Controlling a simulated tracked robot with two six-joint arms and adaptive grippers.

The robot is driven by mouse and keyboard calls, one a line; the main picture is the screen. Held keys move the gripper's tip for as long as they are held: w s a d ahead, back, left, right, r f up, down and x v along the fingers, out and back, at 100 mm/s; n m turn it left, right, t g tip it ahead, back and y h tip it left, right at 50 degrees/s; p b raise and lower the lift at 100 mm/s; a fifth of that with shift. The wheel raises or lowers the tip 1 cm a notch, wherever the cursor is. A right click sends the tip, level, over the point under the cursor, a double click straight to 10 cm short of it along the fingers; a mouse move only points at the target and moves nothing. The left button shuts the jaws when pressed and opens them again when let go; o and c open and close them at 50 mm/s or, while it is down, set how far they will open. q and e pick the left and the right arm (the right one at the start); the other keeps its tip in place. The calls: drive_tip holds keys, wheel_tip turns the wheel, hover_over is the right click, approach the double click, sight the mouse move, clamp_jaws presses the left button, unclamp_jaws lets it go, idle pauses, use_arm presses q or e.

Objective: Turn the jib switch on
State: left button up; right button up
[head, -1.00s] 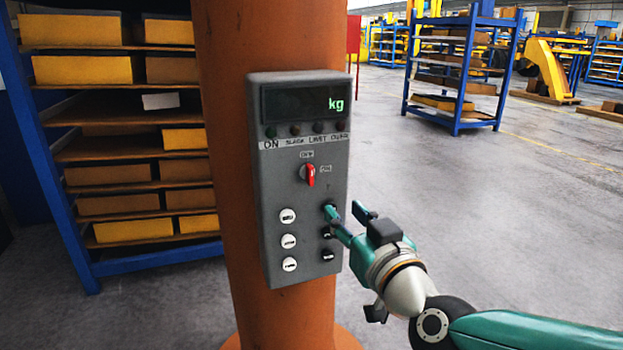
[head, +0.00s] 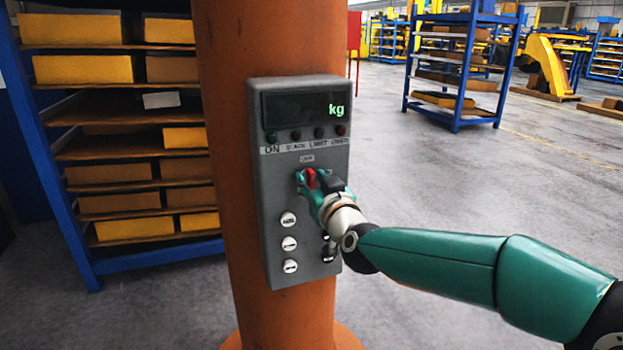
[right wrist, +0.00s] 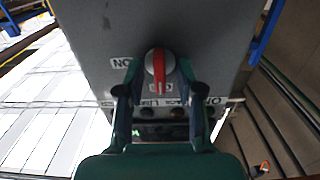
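The jib switch (head: 310,178) is a red-handled rotary knob on the grey control box (head: 262,215). Its handle stands upright, in line with the OFF label above it. The switch also shows in the right wrist view (right wrist: 159,68), where the picture is upside down and the ON label lies to the left. My right gripper (head: 316,182) is at the switch, with its fingers apart on either side of the knob. In the right wrist view the right gripper (right wrist: 160,92) shows gaps between the fingers and the knob. My left gripper is out of view.
The box is mounted on an orange column (head: 222,60). White buttons (head: 289,243) sit below the switch, and dark ones are partly behind my arm. A display (head: 305,106) reads "kg".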

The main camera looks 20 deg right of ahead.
clamp_jaws()
drive_tip(key=shift+a, duration=0.15)
drive_tip(key=shift+f+m+b, duration=0.15)
drive_tip(key=shift+m+b, duration=0.95)
drive_tip(key=shift+m, duration=0.1)
drive_tip(key=m+b, duration=0.2)
drive_tip(key=m, duration=0.1)
drive_tip(key=shift+d, duration=0.2)
drive_tip(key=m+b, duration=0.3)
drive_tip(key=m, duration=0.3)
drive_tip(key=shift+d+f+m, duration=0.1)
drive_tip(key=shift+m, duration=0.3)
drive_tip(key=m+b, duration=0.2)
drive_tip(key=m, duration=0.3)
drive_tip(key=shift+f+m, duration=0.1)
drive_tip(key=shift+m, duration=0.3)
drive_tip(key=shift+w+f, duration=0.1)
